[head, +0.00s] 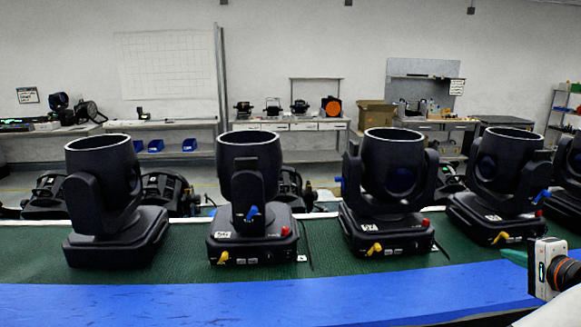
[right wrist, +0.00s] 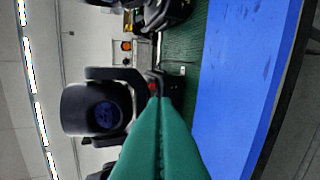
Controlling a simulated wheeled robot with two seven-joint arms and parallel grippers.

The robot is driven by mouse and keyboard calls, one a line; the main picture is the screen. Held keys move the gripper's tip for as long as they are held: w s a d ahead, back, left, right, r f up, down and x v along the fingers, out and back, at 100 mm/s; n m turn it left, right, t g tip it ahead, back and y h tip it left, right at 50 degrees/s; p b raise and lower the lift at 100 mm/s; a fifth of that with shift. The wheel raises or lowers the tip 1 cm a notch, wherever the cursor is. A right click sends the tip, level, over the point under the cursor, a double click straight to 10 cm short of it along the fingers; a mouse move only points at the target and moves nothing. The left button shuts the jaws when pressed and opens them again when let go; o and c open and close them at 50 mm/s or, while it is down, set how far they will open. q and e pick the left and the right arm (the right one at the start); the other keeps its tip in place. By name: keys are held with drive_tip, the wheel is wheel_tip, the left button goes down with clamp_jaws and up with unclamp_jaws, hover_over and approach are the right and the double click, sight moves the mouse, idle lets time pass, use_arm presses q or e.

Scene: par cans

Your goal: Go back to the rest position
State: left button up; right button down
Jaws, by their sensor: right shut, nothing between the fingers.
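Several black par cans stand upright in a row on the green mat: one at the left (head: 103,205), one left of the middle (head: 250,195), one right of the middle (head: 390,190), one further right (head: 500,185), and one cut off by the right edge (head: 570,180). My right gripper (head: 514,257) shows at the lower right, its green fingertips in front of the row. In the right wrist view its green fingers (right wrist: 160,112) are pressed together and empty, with a par can (right wrist: 95,109) beyond them. My left gripper is not in view.
The table has a green mat (head: 330,262) with a blue strip (head: 250,303) along the near edge, which is clear. More black fixtures stand behind the row. Farther back are workbenches (head: 300,124), blue bins (head: 189,145) and a cardboard box (head: 376,116).

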drive_tip(key=s+a+f+n+g+h, duration=0.1)
drive_tip(key=s+a+f+n+g, duration=0.1)
drive_tip(key=s+a+f+n, duration=0.3)
drive_tip(key=s+a+f+n+g+h, duration=0.1)
drive_tip(key=s+f+g, duration=0.15)
drive_tip(key=f, duration=0.35)
drive_tip(key=s+a+f+n+g+h, duration=0.1)
drive_tip(key=s+a+f+n+g, duration=0.1)
drive_tip(key=s+a+f+n, duration=0.3)
drive_tip(key=s+a+f+n+g+y, duration=0.15)
drive_tip(key=s+a+f+n, duration=0.25)
drive_tip(key=s+a+f, duration=0.5)
drive_tip(key=s+a+f+n+g+y, duration=0.1)
drive_tip(key=s+a+f+n+g, duration=0.15)
drive_tip(key=s+a, duration=0.75)
drive_tip(key=s+d+f+g, duration=0.1)
drive_tip(key=s+f, duration=0.1)
drive_tip(key=f, duration=1.1)
drive_tip(key=s+d+f, duration=0.1)
drive_tip(key=d+f, duration=0.1)
drive_tip(key=f, duration=1.2)
drive_tip(key=s+d+f+n+g, duration=0.1)
drive_tip(key=s+d+f, duration=0.1)
drive_tip(key=s+f, duration=1.2)
drive_tip(key=shift+s+d+f+h, duration=0.3)
drive_tip(key=shift+s+d+h, duration=0.05)
drive_tip(key=shift+s, duration=0.75)
drive_tip(key=c, duration=2.1)
unclamp_jaws()
drive_tip(key=shift+g, duration=0.25)
